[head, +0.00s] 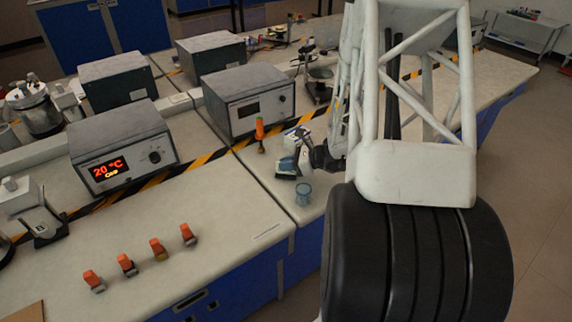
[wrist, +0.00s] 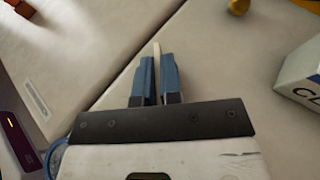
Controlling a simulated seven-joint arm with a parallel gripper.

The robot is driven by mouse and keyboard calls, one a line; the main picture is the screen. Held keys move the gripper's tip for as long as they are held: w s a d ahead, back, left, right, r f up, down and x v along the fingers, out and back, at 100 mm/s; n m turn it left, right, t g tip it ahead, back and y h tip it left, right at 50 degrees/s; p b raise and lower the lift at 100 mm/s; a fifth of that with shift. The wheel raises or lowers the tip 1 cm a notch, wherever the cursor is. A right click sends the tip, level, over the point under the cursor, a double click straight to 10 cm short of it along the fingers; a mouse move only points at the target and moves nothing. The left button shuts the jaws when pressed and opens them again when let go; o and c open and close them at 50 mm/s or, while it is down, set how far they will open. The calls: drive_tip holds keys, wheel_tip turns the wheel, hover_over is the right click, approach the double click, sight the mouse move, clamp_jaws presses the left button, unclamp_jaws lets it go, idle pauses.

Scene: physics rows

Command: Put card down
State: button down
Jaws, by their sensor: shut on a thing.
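My gripper (wrist: 158,72) has two blue fingers and is shut on a thin, pale card (wrist: 157,50). The card shows nearly edge-on between the fingers, its end poking past the fingertips, above the light worktop. Its faces are hidden by the fingers. In the head view my gripper (head: 303,160) is small and partly covered by my arm, over the right bench section. The card cannot be made out clearly there.
A small cup (head: 304,194) stands near the bench edge. An orange-topped item (head: 260,131) stands behind. Several orange-capped items (head: 158,250) line the left bench.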

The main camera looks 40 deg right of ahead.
drive_tip(key=shift+f, duration=0.1)
drive_tip(key=c, duration=1.7)
unclamp_jaws()
drive_tip(key=o, duration=0.4)
drive_tip(key=v, duration=1.2)
drive_tip(key=shift+a, duration=0.1)
